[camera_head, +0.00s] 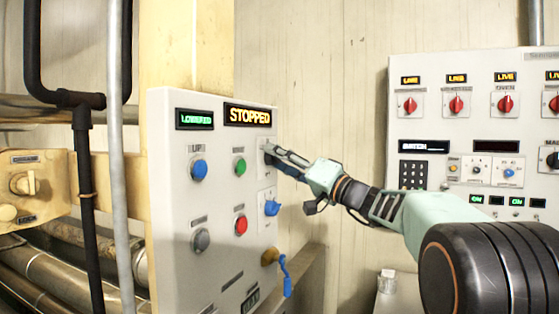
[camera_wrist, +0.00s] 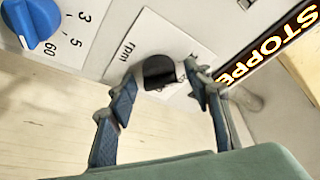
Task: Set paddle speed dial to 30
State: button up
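The paddle speed dial is a dark knob (camera_wrist: 159,72) on a white plate marked "rpm" in the wrist view. Its scale is mostly out of sight, so I cannot read its setting. My gripper (camera_wrist: 163,77) is open, with one blue-padded finger on each side of the knob. Small gaps seem to show, and I cannot tell whether either fingertip touches it. In the head view my gripper (camera_head: 268,152) is at the upper right of the grey control panel (camera_head: 215,270), below the "STOPPED" display (camera_head: 248,115), and covers most of the knob.
A blue dial (camera_wrist: 30,22) marked 3, 5 and 60 is close by; it also shows below my gripper in the head view (camera_head: 272,208). Green (camera_head: 239,166) and red (camera_head: 240,225) buttons are left of my gripper. A blue-handled crank (camera_head: 286,272) sticks out lower down.

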jog(key=c, duration=1)
jog(key=shift+m, duration=0.3)
jog(key=m+g+h+p, duration=0.1)
jog(key=m+h+p, duration=0.1)
jog(key=m+p, duration=0.4)
jog(key=m+g+h+p, duration=0.1)
jog(key=m+p, duration=0.5)
jog(key=p, duration=0.3)
jog(key=r+m+g+h+p, duration=0.1)
jog(key=m+h+p, duration=0.1)
jog(key=m+p, duration=0.4)
jog(key=shift+m+g+h+p, duration=0.3)
jog(key=shift+g+p, duration=0.1)
jog(key=shift+p, duration=0.9)
jog(key=shift+f, duration=0.1)
